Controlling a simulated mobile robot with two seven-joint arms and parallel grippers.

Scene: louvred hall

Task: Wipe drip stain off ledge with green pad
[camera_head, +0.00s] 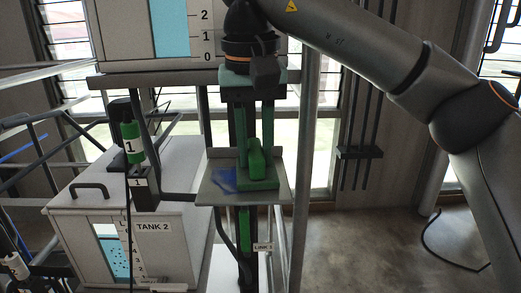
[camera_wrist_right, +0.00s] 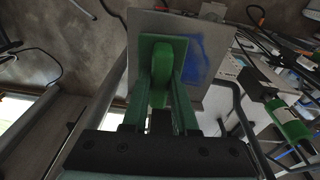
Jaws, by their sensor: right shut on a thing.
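The green pad (camera_head: 262,184) is a flat block with a raised green grip, resting on the grey ledge (camera_head: 212,195). My right gripper (camera_head: 254,143) comes down from above with its green fingers on either side of the pad's grip and is shut on it. The drip stain (camera_head: 224,180) is a blue patch on the ledge, just left of the pad. In the right wrist view the fingers (camera_wrist_right: 160,90) hold the pad (camera_wrist_right: 150,48), and the blue stain (camera_wrist_right: 208,55) lies to its right on the ledge (camera_wrist_right: 143,20). Part of the stain may be under the pad. My left gripper is not in view.
Tank 2 (camera_head: 172,250), a white box with a dark handle, stands left of the ledge. A pale upright post (camera_head: 303,130) rises right of the ledge. Another tank (camera_head: 120,35) is above left.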

